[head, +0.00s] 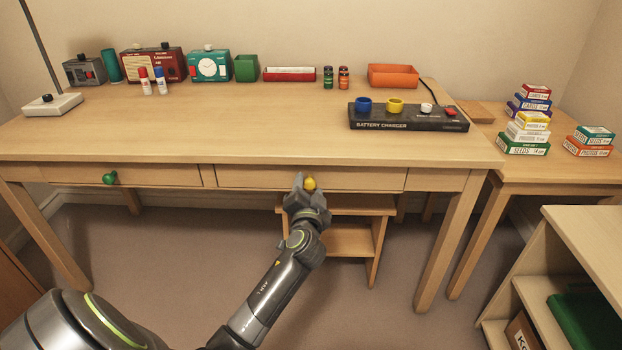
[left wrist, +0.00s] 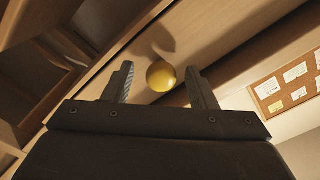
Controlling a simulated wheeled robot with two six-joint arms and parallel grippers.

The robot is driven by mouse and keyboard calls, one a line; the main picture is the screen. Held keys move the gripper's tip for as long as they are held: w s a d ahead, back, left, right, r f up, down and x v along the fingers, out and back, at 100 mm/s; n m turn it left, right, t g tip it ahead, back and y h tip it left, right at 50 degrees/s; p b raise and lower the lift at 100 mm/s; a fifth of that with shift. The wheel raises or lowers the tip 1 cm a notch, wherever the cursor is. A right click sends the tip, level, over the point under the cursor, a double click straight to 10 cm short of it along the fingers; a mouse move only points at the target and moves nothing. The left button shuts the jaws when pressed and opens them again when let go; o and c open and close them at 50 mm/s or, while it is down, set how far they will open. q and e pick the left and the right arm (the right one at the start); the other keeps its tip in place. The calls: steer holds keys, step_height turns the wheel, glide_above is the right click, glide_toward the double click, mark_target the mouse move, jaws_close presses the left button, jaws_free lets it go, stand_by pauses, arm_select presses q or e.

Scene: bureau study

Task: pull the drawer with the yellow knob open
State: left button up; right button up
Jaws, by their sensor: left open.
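The yellow knob (head: 310,184) is on the front of the right-hand desk drawer (head: 250,176), which looks closed, flush with the desk front. My left gripper (head: 306,186) is at the knob, its fingers pointing at the drawer front. In the left wrist view the yellow knob (left wrist: 161,76) shows between the tips of my open left gripper (left wrist: 160,85), with a gap on each side. The other drawer (head: 150,175) has a green knob (head: 110,178) and looks closed. My right gripper is not in view.
On the desktop (head: 250,125) stand a battery charger (head: 408,118), an orange tray (head: 393,76), a lamp base (head: 53,104) and several small items along the back. A small wooden shelf (head: 345,240) stands under the desk. A side table with seed boxes (head: 525,132) is at right.

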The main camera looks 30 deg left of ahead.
arm_select(q)
steer(key=shift+w, duration=0.15)
steer(key=shift+r, duration=0.15)
steer(key=shift+c, duration=0.6)
jaws_close()
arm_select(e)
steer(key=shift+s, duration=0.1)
arm_select(q)
steer(key=shift+s+d, duration=0.1)
steer(key=shift+s, duration=0.1)
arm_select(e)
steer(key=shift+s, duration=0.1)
